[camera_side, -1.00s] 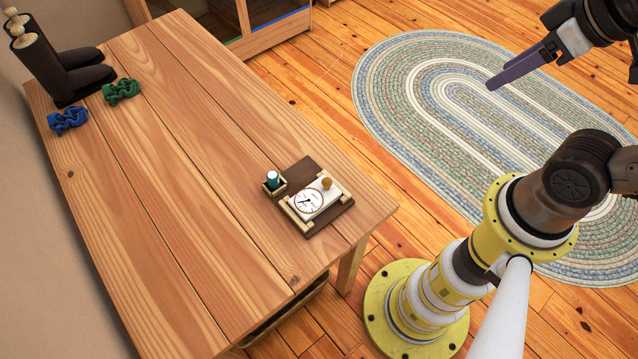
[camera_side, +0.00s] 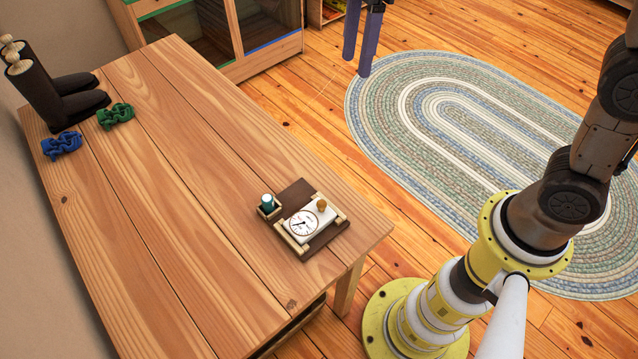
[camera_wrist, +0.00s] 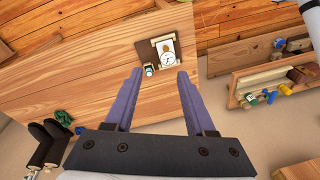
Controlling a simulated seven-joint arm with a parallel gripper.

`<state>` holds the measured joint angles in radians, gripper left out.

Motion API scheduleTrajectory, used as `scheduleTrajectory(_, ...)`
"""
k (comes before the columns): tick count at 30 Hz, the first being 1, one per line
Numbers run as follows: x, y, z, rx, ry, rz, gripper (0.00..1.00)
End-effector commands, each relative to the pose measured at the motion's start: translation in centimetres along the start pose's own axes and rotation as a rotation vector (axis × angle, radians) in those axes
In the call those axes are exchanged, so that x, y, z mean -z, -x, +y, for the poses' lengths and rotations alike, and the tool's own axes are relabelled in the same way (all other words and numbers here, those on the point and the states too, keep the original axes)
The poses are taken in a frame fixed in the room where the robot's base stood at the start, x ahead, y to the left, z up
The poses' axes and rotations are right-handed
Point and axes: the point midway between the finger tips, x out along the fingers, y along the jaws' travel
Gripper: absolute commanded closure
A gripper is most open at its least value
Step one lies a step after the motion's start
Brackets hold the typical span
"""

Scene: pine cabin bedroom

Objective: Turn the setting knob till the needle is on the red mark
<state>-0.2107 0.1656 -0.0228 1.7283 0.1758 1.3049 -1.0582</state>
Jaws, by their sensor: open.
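The setting device is a small white unit with a round white dial (camera_side: 301,224) and a tan setting knob (camera_side: 322,204). It sits in a wooden frame on a dark brown board (camera_side: 325,235) near the table's right end. The dial also shows in the wrist view (camera_wrist: 167,59), with the knob (camera_wrist: 166,46) beside it. The needle and red mark are too small to read. My gripper (camera_side: 358,68) is at the top of the side view, high and well away from the device. Its purple fingers (camera_wrist: 153,75) are apart, with nothing between them.
A teal-capped small bottle (camera_side: 267,201) stands in a wooden holder beside the dial. Blue (camera_side: 61,144) and green (camera_side: 116,116) crumpled pieces and dark boots (camera_side: 62,88) are at the table's far left. The middle of the wooden table (camera_side: 180,170) is clear. A wooden cabinet (camera_side: 225,40) stands behind.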

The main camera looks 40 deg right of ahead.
Motion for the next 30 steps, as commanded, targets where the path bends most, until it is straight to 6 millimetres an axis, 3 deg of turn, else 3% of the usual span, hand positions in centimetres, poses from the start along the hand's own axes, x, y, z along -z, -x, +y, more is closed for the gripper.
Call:
scheduleTrajectory(6, 5.0, -7.4, 2.8, 0.169, 0.122, -0.075, 0.45)
scheduleTrajectory(12, 7.0, -13.5, 3.1, 0.267, 0.149, -0.141, 0.45)
scheduleTrajectory(15, 7.1, -15.3, 2.7, 0.300, 0.156, -0.167, 0.45)
scheduleTrajectory(23, 6.9, -17.6, 1.8, 0.313, 0.164, -0.178, 0.45)
scheduleTrajectory(30, 5.9, -21.9, 0.4, 0.314, 0.162, -0.180, 0.45)
